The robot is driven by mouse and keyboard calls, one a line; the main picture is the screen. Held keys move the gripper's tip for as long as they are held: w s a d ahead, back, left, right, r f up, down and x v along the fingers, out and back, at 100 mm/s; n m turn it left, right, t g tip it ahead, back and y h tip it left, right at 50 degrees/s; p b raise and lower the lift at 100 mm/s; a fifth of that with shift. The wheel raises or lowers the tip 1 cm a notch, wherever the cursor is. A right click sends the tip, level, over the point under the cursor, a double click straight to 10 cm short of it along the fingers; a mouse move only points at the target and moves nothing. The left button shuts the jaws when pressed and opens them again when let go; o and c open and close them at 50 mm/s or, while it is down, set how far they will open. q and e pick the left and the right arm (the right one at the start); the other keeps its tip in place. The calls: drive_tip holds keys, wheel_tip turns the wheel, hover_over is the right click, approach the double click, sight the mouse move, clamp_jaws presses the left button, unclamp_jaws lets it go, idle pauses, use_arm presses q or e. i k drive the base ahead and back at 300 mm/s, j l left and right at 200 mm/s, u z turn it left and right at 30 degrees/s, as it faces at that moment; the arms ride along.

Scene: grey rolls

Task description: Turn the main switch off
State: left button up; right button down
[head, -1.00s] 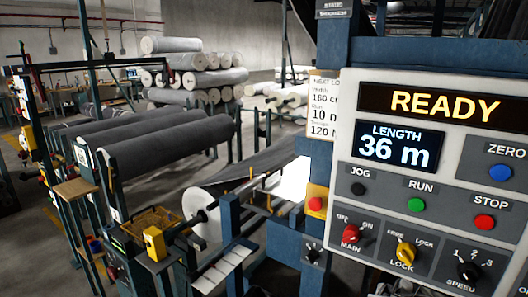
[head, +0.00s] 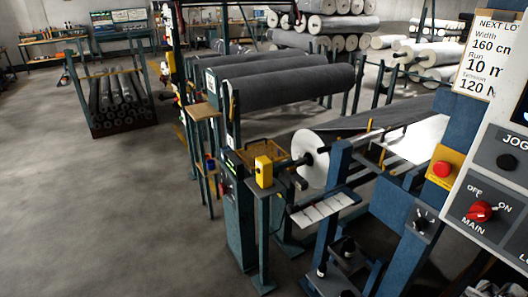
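The main switch (head: 480,211) is a red rotary knob on the grey control panel (head: 464,185) at the right edge of the head view. OFF is printed at its upper left, ON at its upper right, and MAIN below it. The knob is small here, and I cannot tell for certain which mark it points to. Nothing touches it. The right part of the panel is cut off by the picture's edge. Neither of my grippers shows clearly in this view.
A red push button on a yellow box (head: 443,168) and a small black knob (head: 421,221) sit left of the panel. The blue machine frame (head: 335,205) holds a white roll (head: 310,158). Grey rolls (head: 285,90) lie behind. Open floor (head: 90,215) spreads to the left.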

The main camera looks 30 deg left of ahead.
sight(481, 210)
drive_tip(key=k+j, duration=0.15)
drive_tip(key=j, duration=0.25)
drive_tip(key=k+j+u, duration=0.15)
drive_tip(key=j, duration=0.3)
drive_tip(key=k+j, duration=0.15)
drive_tip(key=j, duration=0.3)
drive_tip(key=k+j+u, duration=0.15)
drive_tip(key=j, duration=0.25)
drive_tip(key=k+j, duration=0.1)
drive_tip(key=j, duration=0.35)
drive_tip(key=z, duration=1.7)
